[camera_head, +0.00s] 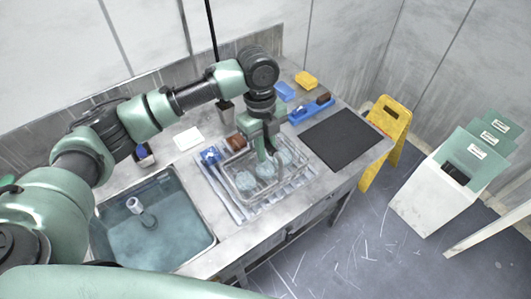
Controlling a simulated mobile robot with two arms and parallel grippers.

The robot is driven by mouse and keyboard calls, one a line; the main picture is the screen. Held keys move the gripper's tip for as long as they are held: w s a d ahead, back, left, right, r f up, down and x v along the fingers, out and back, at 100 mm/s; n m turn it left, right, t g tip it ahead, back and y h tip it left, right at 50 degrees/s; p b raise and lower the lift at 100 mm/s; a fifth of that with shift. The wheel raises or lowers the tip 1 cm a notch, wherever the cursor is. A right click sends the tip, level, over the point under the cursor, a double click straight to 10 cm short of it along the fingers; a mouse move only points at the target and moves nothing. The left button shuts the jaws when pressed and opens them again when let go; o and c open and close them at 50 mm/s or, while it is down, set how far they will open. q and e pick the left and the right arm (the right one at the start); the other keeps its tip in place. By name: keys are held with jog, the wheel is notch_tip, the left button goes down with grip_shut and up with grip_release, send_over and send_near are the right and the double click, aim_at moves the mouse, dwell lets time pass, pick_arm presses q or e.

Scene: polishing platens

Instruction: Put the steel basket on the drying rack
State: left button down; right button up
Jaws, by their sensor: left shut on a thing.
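The steel basket (240,190) is a wire-framed, see-through box with several pale round pieces (265,171) in it. It is level and appears directly over or on the drying rack (226,199), a pale slatted rack on the counter right of the sink. I cannot tell whether the basket touches the slats. My left gripper (268,150) points down at the basket and is shut on it; the exact grip point is partly hidden by the fingers. My right gripper is not in view.
A sink (150,242) holding a white fitting lies left of the rack. A dark mat (342,138) lies to the right. Behind are a blue tray (311,108), a yellow block (306,79) and a white pad (188,139). A yellow floor sign (388,125) stands beyond the counter.

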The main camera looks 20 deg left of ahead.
pick_arm(q)
jog(key=shift+f, duration=1.4)
jog(key=c, duration=1.4)
grip_release()
jog(key=shift+o, duration=0.2)
jog(key=r+b, duration=0.1)
jog(key=r, duration=0.3)
jog(key=r+b, duration=0.1)
jog(key=r, duration=0.3)
jog(key=w+a+r+b, duration=0.1)
jog(key=r, duration=0.3)
jog(key=shift+s, duration=0.1)
